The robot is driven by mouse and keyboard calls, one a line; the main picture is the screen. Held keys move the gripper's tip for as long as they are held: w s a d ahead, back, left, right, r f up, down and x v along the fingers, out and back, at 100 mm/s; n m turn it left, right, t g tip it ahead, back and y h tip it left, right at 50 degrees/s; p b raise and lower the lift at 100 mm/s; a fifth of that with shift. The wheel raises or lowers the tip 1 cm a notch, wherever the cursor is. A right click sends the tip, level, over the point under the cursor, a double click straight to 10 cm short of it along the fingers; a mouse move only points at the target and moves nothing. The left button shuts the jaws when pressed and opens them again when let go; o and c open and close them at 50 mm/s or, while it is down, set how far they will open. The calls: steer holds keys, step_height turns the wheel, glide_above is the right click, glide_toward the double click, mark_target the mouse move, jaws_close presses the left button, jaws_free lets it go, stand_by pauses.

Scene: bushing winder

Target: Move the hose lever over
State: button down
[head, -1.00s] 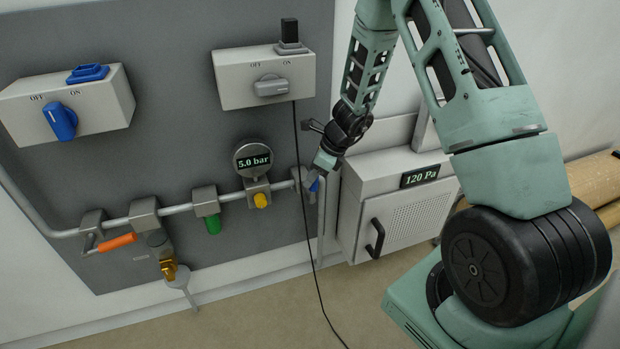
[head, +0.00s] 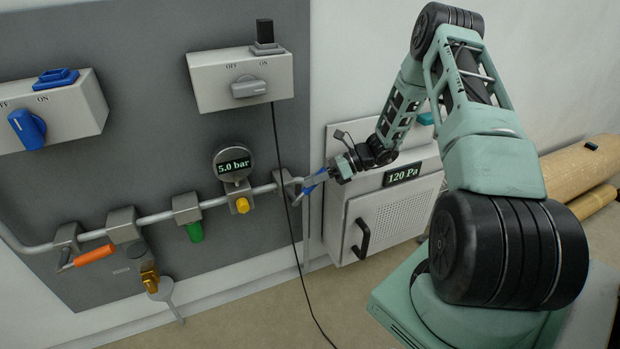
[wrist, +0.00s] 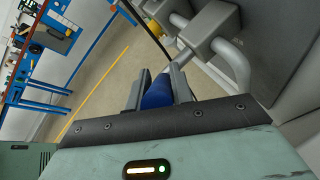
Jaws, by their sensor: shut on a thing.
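The blue-handled lever (head: 309,189) sits at the right end of the grey pipe, by the last pipe fitting (head: 286,182). My gripper (head: 316,181) reaches it from the right and is shut on the blue handle. In the wrist view the blue handle (wrist: 157,92) lies between the two grey fingers of my gripper (wrist: 156,88). The fingers hide part of the handle. The grey fitting and a bent grey pipe (wrist: 232,62) show just beyond, to the upper right.
An orange-handled lever (head: 94,254), a green handle (head: 195,232) and a yellow knob (head: 242,205) are along the pipe to the left. A black cable (head: 290,230) hangs close by the blue lever. A grey cabinet (head: 335,232) stands just right of it.

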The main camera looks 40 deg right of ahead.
steer(key=shift+s+d+f+y, duration=0.1)
steer(key=shift+d+f+y, duration=0.1)
steer(key=shift+f+y, duration=0.1)
stand_by(0.4)
steer(key=c, duration=1.2)
jaws_free()
steer(key=shift+c, duration=0.2)
steer(key=shift+r, duration=0.1)
steer(key=p+v, duration=0.1)
steer(key=v, duration=1.6)
steer(key=shift+s+p, duration=0.35)
steer(key=shift+d, duration=0.1)
steer(key=shift+c, duration=0.3)
